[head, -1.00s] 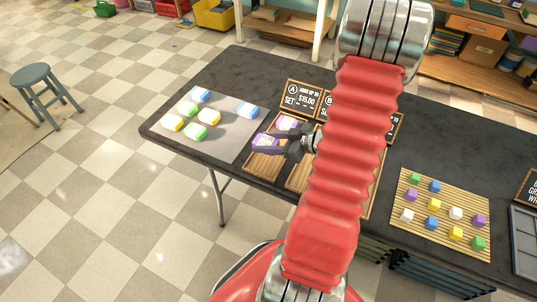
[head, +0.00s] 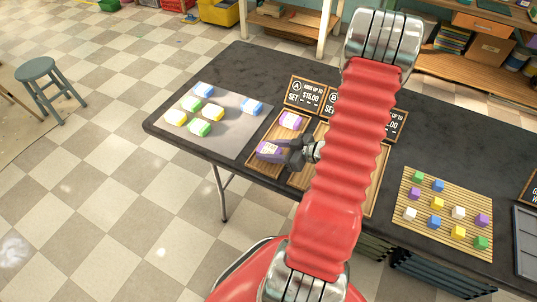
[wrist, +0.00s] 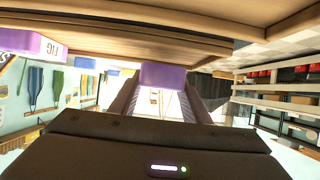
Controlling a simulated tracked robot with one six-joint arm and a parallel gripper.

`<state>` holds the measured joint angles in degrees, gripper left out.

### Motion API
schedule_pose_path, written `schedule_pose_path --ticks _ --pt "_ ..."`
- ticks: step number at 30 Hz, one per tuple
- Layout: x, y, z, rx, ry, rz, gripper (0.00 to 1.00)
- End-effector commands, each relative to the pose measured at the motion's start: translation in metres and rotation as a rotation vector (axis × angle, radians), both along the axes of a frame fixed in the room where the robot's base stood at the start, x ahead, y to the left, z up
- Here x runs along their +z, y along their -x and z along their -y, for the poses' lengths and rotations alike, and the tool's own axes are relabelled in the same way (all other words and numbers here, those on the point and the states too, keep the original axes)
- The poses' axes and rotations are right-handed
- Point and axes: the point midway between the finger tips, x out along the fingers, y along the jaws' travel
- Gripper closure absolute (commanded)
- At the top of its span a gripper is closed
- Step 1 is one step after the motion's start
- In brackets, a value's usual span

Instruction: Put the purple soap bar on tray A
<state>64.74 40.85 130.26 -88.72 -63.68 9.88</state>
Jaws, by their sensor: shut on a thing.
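A purple soap bar with a white label (head: 269,151) is between the fingers of my gripper (head: 277,149), which is shut on it. It is over the front part of wooden tray A (head: 264,167), behind which stands the sign marked A. In the wrist view the held bar (wrist: 163,75) is very close to the wooden tray surface; I cannot tell if it touches. A second purple bar (head: 291,120) lies at the back of tray A. It shows in the wrist view with a "FIG" label (wrist: 32,45).
A grey mat (head: 227,141) with blue, yellow and green soap bars lies left of tray A. More wooden trays are to the right, partly hidden by my red arm. A slatted mat (head: 448,203) with small coloured cubes is farther right. Price signs (head: 305,95) stand behind the trays.

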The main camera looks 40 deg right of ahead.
Motion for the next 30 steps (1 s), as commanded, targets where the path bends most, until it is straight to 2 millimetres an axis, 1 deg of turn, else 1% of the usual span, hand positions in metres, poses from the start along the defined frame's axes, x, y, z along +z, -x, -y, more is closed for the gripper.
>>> schedule_pose_path --ticks 1,3,6,18,19,27,30 --pt "-0.007 0.000 0.000 0.000 -0.003 -0.001 0.82" --pt "-0.013 0.000 0.000 0.000 -0.002 -0.001 0.82" --pt "-0.019 0.000 0.000 -0.001 -0.002 -0.001 0.82" --pt "-0.022 0.000 0.000 0.000 -0.001 0.000 0.82" --pt "-0.023 0.000 0.000 0.000 -0.001 0.000 0.57" --pt "-0.022 0.000 0.000 -0.001 0.000 0.000 0.39" --pt "-0.022 0.000 0.000 -0.001 0.000 0.000 0.39"
